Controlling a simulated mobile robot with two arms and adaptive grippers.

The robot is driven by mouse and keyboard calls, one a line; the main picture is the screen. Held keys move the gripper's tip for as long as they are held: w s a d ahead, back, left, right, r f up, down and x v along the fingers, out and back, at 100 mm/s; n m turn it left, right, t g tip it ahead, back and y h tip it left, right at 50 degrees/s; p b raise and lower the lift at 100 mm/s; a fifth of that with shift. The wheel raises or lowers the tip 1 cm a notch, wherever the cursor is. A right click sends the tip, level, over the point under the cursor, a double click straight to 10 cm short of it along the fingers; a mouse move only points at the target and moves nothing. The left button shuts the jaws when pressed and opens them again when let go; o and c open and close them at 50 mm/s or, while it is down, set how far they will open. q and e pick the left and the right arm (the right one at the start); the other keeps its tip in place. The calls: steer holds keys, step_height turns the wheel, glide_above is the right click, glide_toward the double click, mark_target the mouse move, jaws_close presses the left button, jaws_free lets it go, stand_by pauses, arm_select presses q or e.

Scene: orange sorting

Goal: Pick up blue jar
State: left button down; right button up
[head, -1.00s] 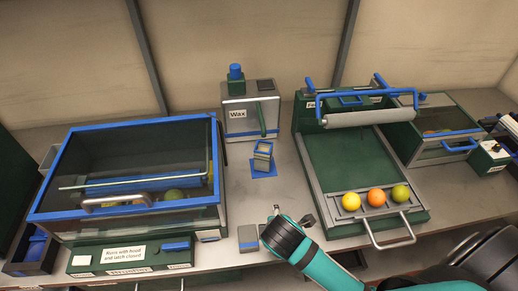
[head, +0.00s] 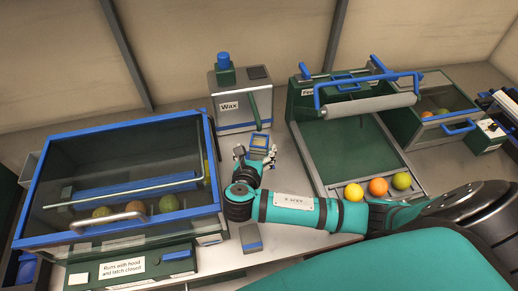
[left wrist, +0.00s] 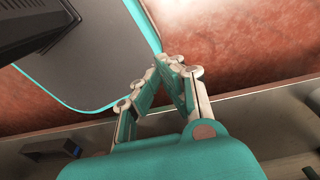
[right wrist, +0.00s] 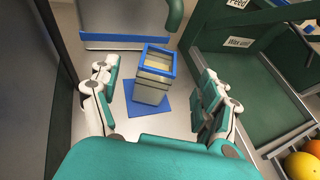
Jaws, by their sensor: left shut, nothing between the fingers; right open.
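The blue jar is a small square jar with a blue rim and a pale top; it stands upright on a blue square mat. In the head view the jar (head: 259,140) is partly behind my right gripper (head: 253,158). In the right wrist view the jar (right wrist: 153,77) stands ahead of my right gripper (right wrist: 157,88), whose open fingers are apart on either side, with no contact visible. The blue mat (right wrist: 142,108) shows under it. My left gripper (left wrist: 165,75) is shut and empty over a reddish floor, away from the jar.
The wax machine (head: 241,105) stands just behind the jar. A blue-framed hooded box (head: 120,126) is at left. At right a green tray unit (head: 345,150) has a roller and a yellow (head: 354,193), an orange (head: 378,187) and a green fruit (head: 401,181) at its front.

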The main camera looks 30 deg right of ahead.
mark_target(259, 140)
steer(key=shift+w+d+f, duration=0.25)
steer(key=shift+w, duration=0.1)
steer(key=shift+w+d+f, duration=0.1)
steer(key=shift+w, duration=0.05)
steer(key=shift+x, duration=0.85)
steer(key=p+x, duration=0.1)
steer(key=x, duration=0.3)
steer(key=shift+w+d+f, duration=0.1)
steer(key=shift+w+d, duration=0.05)
arm_select(q)
steer(key=shift+w+a+r, duration=0.1)
steer(key=shift+w+r, duration=0.45)
steer(key=shift+w, duration=0.3)
arm_select(e)
steer(key=c, duration=1.4)
steer(key=shift+c, duration=0.2)
